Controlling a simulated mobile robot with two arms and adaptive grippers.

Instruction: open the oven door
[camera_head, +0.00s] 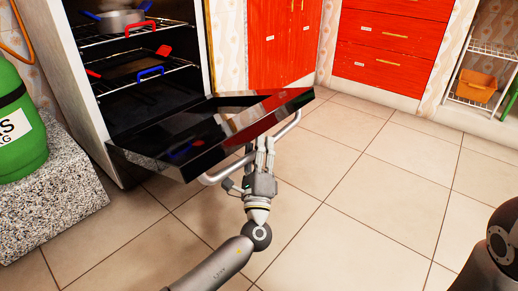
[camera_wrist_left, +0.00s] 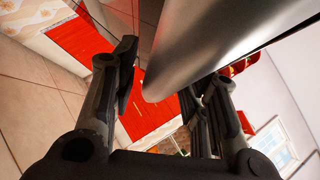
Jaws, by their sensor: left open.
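The oven (camera_head: 70,85) stands at the left with its dark door (camera_head: 210,130) swung far down, close to level. The inside with its racks is exposed. A silver bar handle (camera_head: 222,173) runs along the door's outer edge. My left gripper (camera_head: 260,147) is open at the middle of this handle, its fingers at the door's front edge. In the left wrist view a large grey metal surface, which looks like the handle (camera_wrist_left: 200,45), reaches in between and above the open fingers (camera_wrist_left: 160,80). Contact cannot be told. My right gripper is outside the view.
Inside the oven are a pot (camera_head: 115,22) and trays with red and blue handles (camera_head: 150,72). A green gas bottle (camera_head: 20,120) stands on a speckled block (camera_head: 50,195) at the left. Red cabinets (camera_head: 390,45) line the back. The tiled floor (camera_head: 350,190) is clear.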

